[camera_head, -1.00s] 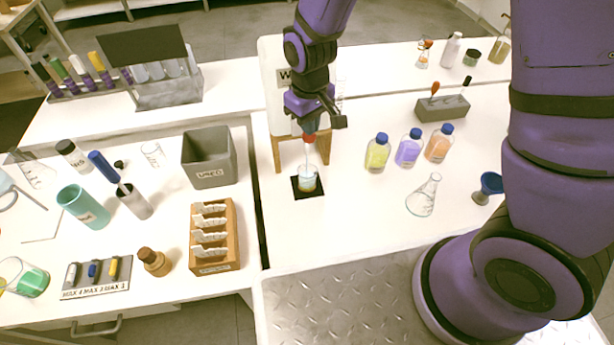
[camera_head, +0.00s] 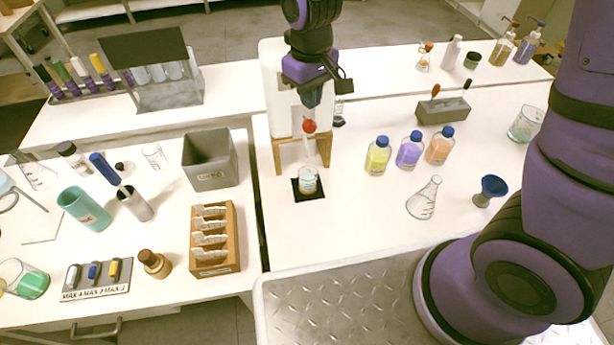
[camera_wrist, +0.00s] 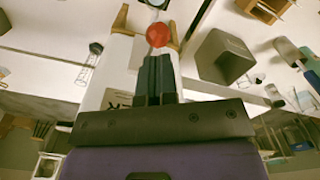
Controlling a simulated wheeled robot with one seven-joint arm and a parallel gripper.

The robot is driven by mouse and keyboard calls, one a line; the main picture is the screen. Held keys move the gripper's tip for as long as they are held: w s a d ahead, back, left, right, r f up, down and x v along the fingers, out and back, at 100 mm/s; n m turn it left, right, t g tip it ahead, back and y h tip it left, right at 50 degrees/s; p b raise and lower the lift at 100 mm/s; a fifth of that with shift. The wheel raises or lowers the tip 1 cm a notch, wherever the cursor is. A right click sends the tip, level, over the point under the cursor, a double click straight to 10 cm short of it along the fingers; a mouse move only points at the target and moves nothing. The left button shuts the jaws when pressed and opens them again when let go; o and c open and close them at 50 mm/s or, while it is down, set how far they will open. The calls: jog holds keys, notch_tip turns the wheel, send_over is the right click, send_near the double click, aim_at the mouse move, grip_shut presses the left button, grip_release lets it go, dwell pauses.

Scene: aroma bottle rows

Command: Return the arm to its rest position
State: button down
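My gripper (camera_head: 311,106) is above the black pad (camera_head: 311,198) in the middle of the bench. Its fingers look shut on the red bulb of a dropper (camera_head: 309,126), which hangs below the fingertips. The wrist view shows the red bulb (camera_wrist: 157,35) at the tips of the two closed-together fingers. The dropper's pale stem points down towards a small glass beaker (camera_head: 308,182) on the pad. Whether the stem's tip is inside the beaker is hard to tell.
A wooden stand (camera_head: 277,155) and a white panel are just behind the dropper. Three capped bottles, yellow (camera_head: 377,157), purple (camera_head: 410,152) and orange (camera_head: 439,148), stand right, with a flask (camera_head: 424,200) and blue funnel (camera_head: 490,188) nearer. A grey bin (camera_head: 209,160) stands left.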

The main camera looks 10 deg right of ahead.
jog(key=s+d+r+m+t, duration=0.1)
jog(key=s+d+r, duration=0.1)
jog(key=d+r, duration=0.5)
jog(key=s+d+r+m+t, duration=0.4)
jog(key=s+d+r, duration=0.8)
jog(key=s, duration=0.5)
notch_tip(320, 180, up, 2)
jog(key=shift+d+r+m, duration=0.15)
jog(key=shift+d+m, duration=0.05)
jog(key=shift+m, duration=0.3)
